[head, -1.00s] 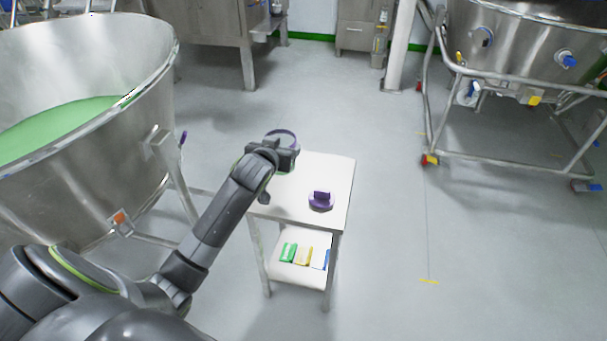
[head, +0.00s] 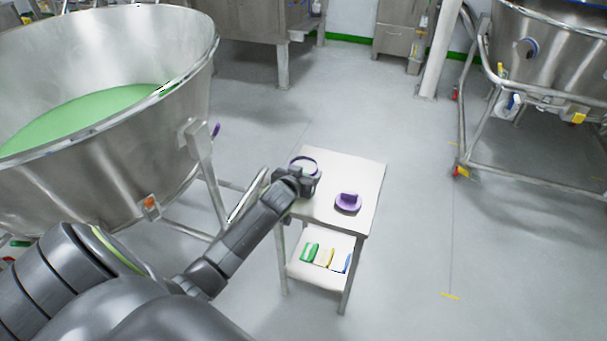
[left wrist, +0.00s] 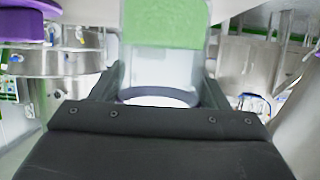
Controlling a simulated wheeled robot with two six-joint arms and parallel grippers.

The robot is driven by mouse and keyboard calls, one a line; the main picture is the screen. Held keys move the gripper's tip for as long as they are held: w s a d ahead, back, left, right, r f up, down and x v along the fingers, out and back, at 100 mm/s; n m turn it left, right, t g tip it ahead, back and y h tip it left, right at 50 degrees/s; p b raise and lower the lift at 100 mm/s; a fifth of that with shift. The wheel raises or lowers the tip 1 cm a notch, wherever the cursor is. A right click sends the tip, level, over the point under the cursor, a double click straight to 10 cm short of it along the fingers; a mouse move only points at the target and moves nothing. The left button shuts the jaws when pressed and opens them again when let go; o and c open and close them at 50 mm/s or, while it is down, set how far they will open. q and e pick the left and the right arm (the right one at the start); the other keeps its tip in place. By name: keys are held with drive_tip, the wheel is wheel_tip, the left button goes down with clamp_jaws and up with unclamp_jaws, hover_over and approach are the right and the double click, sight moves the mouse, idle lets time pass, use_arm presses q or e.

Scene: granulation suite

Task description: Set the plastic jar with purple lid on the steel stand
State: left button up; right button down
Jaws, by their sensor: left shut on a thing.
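The plastic jar (head: 305,163) shows in the head view as a purple ring around a pale top, at the far left part of the steel stand (head: 364,185). In the left wrist view the clear jar (left wrist: 165,72) has green contents and a purple band. My left gripper (head: 298,181) is shut on the jar, with a finger on each side. The wrist picture appears upside down, with the stand's pale surface along its top. I cannot tell whether the jar's base touches the stand. My right gripper is not in view.
A purple object with a raised block (head: 348,202) sits on the stand top, right of the jar. Green, yellow and blue-edged items (head: 325,258) lie on the lower shelf. A large steel vessel with green contents (head: 90,115) stands left. The floor right of the stand is clear.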

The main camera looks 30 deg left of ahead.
use_arm(q)
drive_tip(key=shift+f, duration=0.15)
drive_tip(key=o, duration=1.1)
drive_tip(key=shift+c, duration=0.2)
drive_tip(key=shift+r, duration=0.25)
drive_tip(key=p+v, duration=0.1)
drive_tip(key=v, duration=1.1)
drive_tip(key=shift+p, duration=0.3)
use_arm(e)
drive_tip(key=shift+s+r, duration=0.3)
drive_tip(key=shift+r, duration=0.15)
use_arm(q)
drive_tip(key=shift+f, duration=0.15)
